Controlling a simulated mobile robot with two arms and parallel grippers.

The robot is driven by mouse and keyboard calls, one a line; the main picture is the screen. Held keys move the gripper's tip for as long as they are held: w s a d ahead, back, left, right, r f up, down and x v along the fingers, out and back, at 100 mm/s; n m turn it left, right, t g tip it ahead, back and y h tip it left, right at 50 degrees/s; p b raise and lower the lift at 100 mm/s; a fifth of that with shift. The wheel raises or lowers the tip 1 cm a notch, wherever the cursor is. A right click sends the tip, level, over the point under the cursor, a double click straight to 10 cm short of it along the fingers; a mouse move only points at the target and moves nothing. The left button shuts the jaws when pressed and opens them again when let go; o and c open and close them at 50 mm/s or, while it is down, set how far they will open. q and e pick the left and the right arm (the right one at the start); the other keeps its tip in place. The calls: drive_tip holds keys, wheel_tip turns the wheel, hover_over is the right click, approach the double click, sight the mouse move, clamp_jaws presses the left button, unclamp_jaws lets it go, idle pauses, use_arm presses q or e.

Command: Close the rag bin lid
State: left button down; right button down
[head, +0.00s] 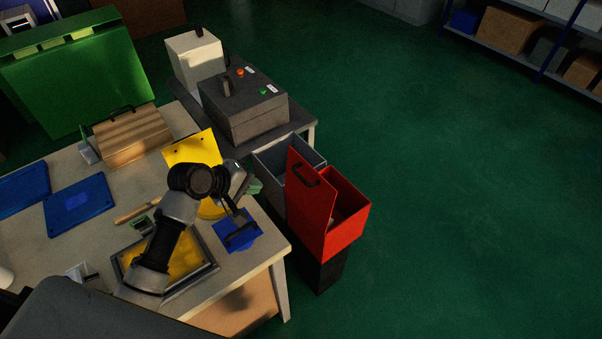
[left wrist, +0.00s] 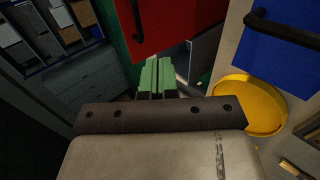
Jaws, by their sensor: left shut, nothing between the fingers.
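The red rag bin (head: 350,230) stands off the right end of the bench. Its red lid (head: 310,207) stands up on the bin's left side, with a dark handle (head: 304,175) near its top, and the bin's mouth is uncovered. In the left wrist view the lid (left wrist: 175,22) is just beyond the fingers, with its dark handle at the upper left. My left gripper (head: 256,186) is shut and empty near the bench's right edge, left of the lid and apart from it in the head view. Its green fingers also show in the left wrist view (left wrist: 157,75). My right gripper is not in view.
A grey open bin (head: 265,160) stands behind the red bin. The dark press box (head: 245,110) is farther back. A yellow round dish (left wrist: 248,103) and a blue piece with a dark handle (head: 237,231) lie near my left gripper. The green floor to the right is clear.

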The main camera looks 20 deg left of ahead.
use_arm(q)
drive_tip(key=w+d+r+p+x, duration=0.1)
drive_tip(key=r+x, duration=0.1)
drive_tip(key=x, duration=1)
drive_tip(key=shift+w, duration=0.1)
